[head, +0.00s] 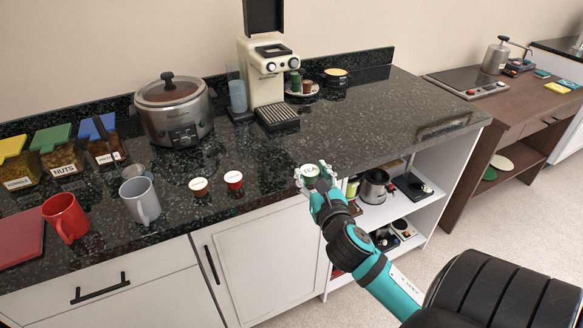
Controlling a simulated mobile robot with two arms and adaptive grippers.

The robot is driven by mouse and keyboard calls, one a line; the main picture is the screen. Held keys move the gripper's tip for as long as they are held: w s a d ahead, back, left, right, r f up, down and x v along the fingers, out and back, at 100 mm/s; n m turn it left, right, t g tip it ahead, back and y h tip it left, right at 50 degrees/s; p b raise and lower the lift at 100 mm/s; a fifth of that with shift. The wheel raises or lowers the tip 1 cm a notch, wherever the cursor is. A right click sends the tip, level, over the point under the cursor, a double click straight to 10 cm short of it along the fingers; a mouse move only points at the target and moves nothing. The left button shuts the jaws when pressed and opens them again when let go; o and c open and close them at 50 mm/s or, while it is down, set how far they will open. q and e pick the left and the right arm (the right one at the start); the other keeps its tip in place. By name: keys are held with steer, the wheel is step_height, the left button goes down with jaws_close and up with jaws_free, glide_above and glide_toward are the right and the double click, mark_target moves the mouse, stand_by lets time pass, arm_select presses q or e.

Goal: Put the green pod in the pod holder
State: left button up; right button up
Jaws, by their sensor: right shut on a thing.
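A green pod (310,171) with a white lid marked TEA is between the fingers of my right gripper (316,177), at the front edge of the dark counter. The gripper is shut on it. The cream coffee machine (262,78) stands at the back with its black lid (263,17) raised and a dark opening on top. A small white plate (288,92) beside it carries a green and a brown item. I cannot tell for certain which part is the pod holder. My left gripper is not in view.
A white-lidded pod (199,187) and a red pod (233,180) stand left of the gripper. A red mug (66,218), a grey mug (140,201) and a slow cooker (173,110) are further left.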

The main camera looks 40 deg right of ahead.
steer(key=shift+s+d+r, duration=0.1)
steer(key=shift+s+d, duration=0.1)
steer(key=shift+s, duration=0.5)
steer(key=s+a+f+n+y, duration=0.1)
steer(key=s+a+n+y, duration=0.1)
steer(key=a, duration=0.9)
steer(key=s+a+f+n+t+y, duration=0.1)
steer(key=s+a+y, duration=0.4)
steer(key=a, duration=0.6)
steer(key=shift+s+a+f+n+t, duration=0.25)
steer(key=shift+f+n, duration=0.45)
steer(key=shift+n, duration=0.4)
steer(key=shift+w, duration=0.1)
